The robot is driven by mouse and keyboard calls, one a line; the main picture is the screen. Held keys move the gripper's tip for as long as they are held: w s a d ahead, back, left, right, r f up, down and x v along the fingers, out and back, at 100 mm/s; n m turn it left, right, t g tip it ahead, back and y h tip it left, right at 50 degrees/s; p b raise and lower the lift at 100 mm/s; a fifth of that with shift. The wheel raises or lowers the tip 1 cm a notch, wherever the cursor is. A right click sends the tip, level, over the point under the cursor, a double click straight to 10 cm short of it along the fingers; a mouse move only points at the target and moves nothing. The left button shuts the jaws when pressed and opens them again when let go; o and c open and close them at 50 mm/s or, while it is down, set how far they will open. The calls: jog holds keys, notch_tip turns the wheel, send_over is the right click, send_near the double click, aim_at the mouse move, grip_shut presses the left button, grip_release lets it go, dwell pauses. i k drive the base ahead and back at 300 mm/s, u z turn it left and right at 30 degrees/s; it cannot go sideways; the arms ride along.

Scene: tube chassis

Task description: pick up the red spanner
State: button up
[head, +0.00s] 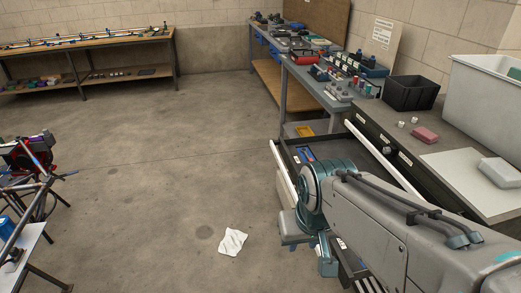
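I cannot make out a red spanner in the head view. An open drawer (284,172) juts out from the cabinet on the right. Small blue and reddish items (307,155) lie near its left end, too small to identify. My arm reaches in from the lower right and hides the near part of the drawer. The end of my arm, with my gripper (327,266), points down beside the drawer's near side and is partly hidden by my own links. I cannot see its fingers clearly or anything held.
The cabinet top carries a black bin (411,93), a dark red block (425,135) and a large grey tub (484,88). A workbench (300,72) with tools stands behind. A white cloth (233,241) lies on the floor. The middle floor is clear; a tube frame (40,205) stands left.

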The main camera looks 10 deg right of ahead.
aim_at(308, 158)
jog(key=u, duration=0.25)
jog(key=i, duration=3.6)
jog(key=z, duration=4.9)
